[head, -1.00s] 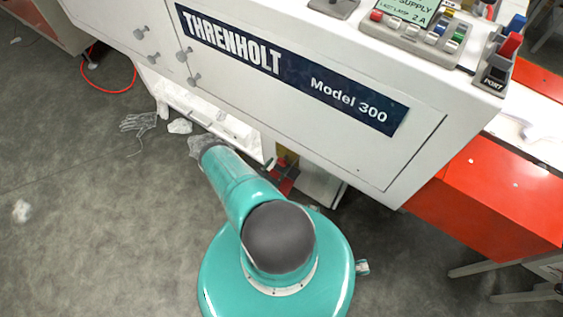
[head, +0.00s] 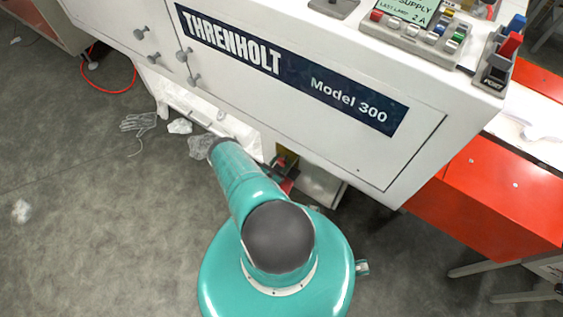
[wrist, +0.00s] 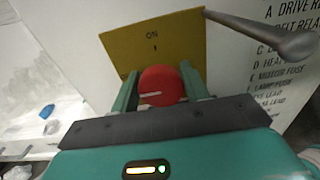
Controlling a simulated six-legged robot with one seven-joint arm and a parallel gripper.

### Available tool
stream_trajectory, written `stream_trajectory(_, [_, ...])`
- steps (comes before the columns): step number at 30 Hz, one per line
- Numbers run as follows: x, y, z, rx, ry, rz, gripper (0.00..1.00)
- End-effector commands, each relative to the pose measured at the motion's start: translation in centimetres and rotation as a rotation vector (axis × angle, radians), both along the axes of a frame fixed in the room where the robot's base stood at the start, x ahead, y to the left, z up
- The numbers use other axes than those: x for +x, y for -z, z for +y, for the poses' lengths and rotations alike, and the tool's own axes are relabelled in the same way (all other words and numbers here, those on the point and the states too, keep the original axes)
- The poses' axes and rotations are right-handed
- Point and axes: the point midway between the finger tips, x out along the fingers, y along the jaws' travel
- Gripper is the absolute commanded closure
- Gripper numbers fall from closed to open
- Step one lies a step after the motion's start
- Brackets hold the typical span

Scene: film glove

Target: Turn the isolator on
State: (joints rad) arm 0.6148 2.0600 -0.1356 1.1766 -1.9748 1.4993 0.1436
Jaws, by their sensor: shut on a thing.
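The isolator's round red knob (wrist: 162,86) sits in front of a yellow plate (wrist: 153,44) in the wrist view. The plate bears the word ON and a short mark above the knob. A white line on the knob lies roughly crosswise in the picture, not in line with the ON mark. My gripper (wrist: 164,88) is shut on the knob, with one green finger on each side.
A grey rod with a thick end (wrist: 265,35) juts close to the right of the plate. Lettered labels (wrist: 285,75) run down the white panel. The white THRENHOLT cabinet (head: 420,140) overhangs my arm. Gloves (head: 139,122) and scraps lie on the floor at left.

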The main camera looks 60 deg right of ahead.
Motion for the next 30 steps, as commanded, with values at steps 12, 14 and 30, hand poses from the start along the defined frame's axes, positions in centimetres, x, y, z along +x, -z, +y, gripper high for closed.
stream_trajectory(12, [-0.08,0.04,0.07,-0.025,0.0,-0.166,0.78])
stream_trajectory(14, [-0.11,0.05,0.08,-0.033,0.001,-0.213,0.78])
stream_trajectory(30, [-0.36,0.19,0.11,-0.111,0.003,-0.711,0.78])
